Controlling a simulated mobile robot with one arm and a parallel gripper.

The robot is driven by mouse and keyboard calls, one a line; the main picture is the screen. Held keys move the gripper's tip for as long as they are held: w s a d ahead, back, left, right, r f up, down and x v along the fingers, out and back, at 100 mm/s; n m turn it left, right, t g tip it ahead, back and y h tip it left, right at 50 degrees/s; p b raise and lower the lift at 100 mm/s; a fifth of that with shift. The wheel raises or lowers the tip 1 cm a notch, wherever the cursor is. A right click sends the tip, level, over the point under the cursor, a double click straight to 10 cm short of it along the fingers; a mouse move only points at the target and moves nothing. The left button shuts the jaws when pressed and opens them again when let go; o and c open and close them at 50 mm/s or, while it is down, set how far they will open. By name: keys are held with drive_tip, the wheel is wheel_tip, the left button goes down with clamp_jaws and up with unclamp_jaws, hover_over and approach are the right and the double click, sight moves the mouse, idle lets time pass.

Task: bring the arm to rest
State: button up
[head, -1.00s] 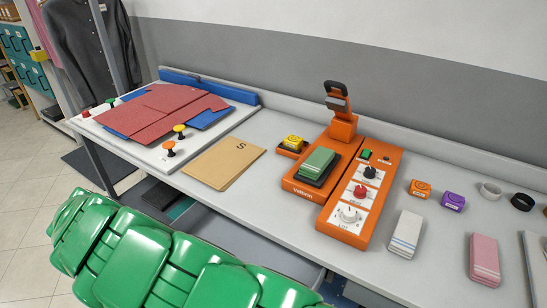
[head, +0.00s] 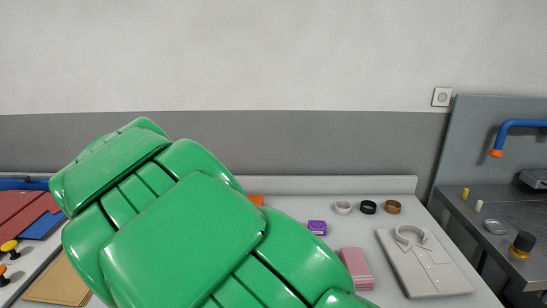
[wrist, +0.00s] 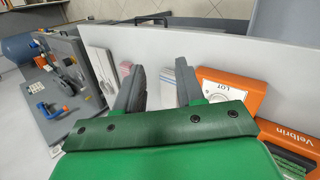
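My green arm (head: 185,235) fills the lower left and middle of the head view and hides most of the bench behind it. My gripper (wrist: 160,72) shows in the wrist view: two dark fingers stand apart with nothing between them. The fingers are over or near the bench. The gripper cannot be made out in the head view.
The orange machine (wrist: 233,88) is at right in the wrist view. A grey sink unit (head: 500,215) with a blue pipe stands at right.

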drive_tip(key=s+d+r+m+g+y, duration=0.1)
drive_tip(key=s+d+r+y, duration=0.15)
drive_tip(key=d, duration=0.85)
drive_tip(key=s+d+r+m+y, duration=0.15)
drive_tip(key=s+d+r, duration=0.25)
drive_tip(key=d, duration=0.8)
drive_tip(key=s+d+f+y, duration=0.1)
drive_tip(key=s+f, duration=0.2)
drive_tip(key=s, duration=0.4)
drive_tip(key=s+d+f+n+y, duration=0.1)
drive_tip(key=s+f+y, duration=0.1)
drive_tip(key=s, duration=0.5)
drive_tip(key=shift+s+f+y, duration=0.3)
drive_tip(key=shift+s+f, duration=0.1)
drive_tip(key=shift+f, duration=0.15)
drive_tip(key=shift+n, duration=0.25)
